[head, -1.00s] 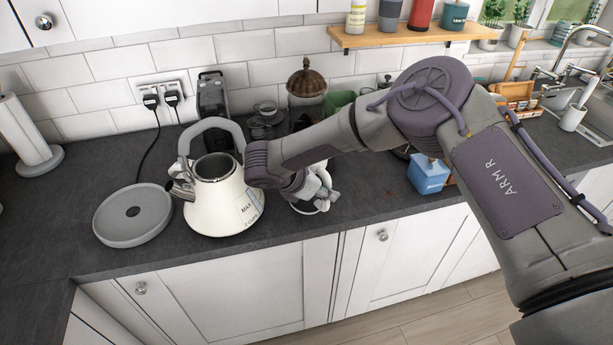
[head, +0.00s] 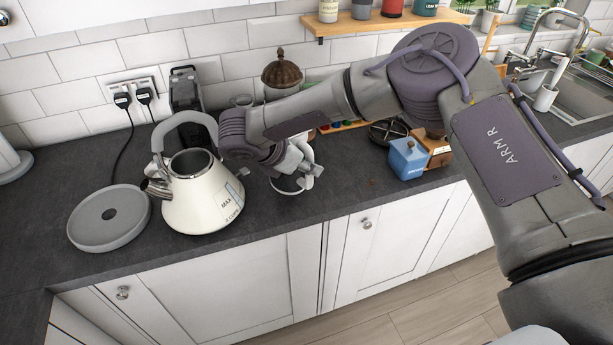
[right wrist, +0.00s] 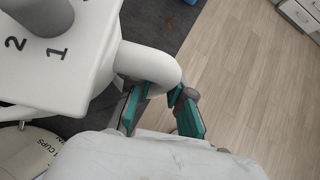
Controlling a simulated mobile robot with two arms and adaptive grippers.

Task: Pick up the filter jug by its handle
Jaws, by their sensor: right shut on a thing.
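The filter jug (right wrist: 88,60) is white with dark number marks and a grey knob on top, in the right wrist view. Its thick, curved white handle (right wrist: 158,66) lies between the teal fingers of my right gripper (right wrist: 160,100), which is shut on it. In the head view my right gripper (head: 304,177) is over the worktop, right of the cream kettle. There the wrist and fingers hide most of the jug, and I cannot tell whether it touches the worktop. My left gripper is not in view.
The cream kettle (head: 203,203) stands close left of my right wrist, beside a round grey base (head: 88,228). A blue box (head: 407,160) and a wooden grinder (head: 437,150) stand to the right. The worktop's front edge is near; bare slate (head: 350,190) lies right of the gripper.

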